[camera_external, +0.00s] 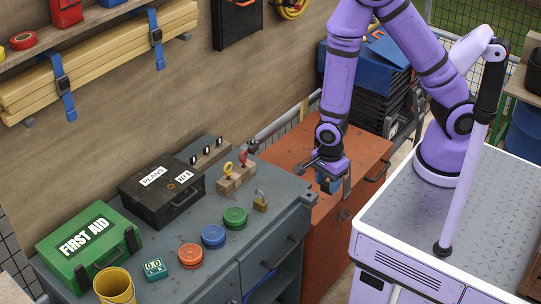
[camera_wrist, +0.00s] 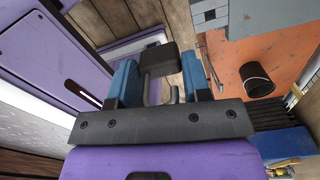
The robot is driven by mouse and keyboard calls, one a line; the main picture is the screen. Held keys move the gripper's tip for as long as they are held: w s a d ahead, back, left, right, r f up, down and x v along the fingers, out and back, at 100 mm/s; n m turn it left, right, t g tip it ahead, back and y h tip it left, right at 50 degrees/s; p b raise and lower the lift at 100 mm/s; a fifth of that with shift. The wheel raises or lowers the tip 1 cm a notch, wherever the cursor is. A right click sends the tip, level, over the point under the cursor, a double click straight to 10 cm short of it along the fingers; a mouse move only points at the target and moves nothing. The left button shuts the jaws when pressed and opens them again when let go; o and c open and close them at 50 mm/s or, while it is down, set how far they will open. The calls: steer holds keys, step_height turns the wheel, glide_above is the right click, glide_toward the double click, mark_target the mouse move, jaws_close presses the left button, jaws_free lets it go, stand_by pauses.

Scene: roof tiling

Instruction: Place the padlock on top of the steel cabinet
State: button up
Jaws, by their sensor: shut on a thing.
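My gripper (camera_external: 328,182) hangs low over the front part of an orange-red cabinet (camera_external: 362,145) in the external view. In the wrist view its blue fingers (camera_wrist: 165,82) are shut on a dark padlock (camera_wrist: 166,59) with a curved grey shackle. The held padlock is not clear in the external view. A grey-blue cabinet (camera_external: 217,252) with a worn metal top stands left of the orange-red one. A second, brass-coloured padlock (camera_external: 260,204) stands upright on the grey-blue top, near its right edge, apart from my gripper.
The grey-blue top also carries a green first aid box (camera_external: 88,245), a black case (camera_external: 162,190), a yellow bucket (camera_external: 115,287), several round coloured tins (camera_external: 213,236) and a block with keys (camera_external: 236,179). The wrist view shows a black cup (camera_wrist: 257,82) on an orange surface.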

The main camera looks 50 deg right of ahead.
steer(key=w+a, duration=0.1)
steer(key=w, duration=0.3)
steer(key=w+a+f, duration=0.1)
steer(key=w+a, duration=0.1)
steer(key=w, duration=0.3)
steer(key=w+a, duration=0.1)
steer(key=w, duration=0.4)
steer(key=shift+a+f, duration=0.2)
steer(key=shift+a, duration=0.2)
steer(key=shift+f, duration=1.75)
steer(key=shift+f, duration=0.15)
steer(key=o, duration=1)
step_height(320, 180, up, 12)
steer(key=shift+w+r, duration=0.1)
steer(key=shift+r, duration=0.05)
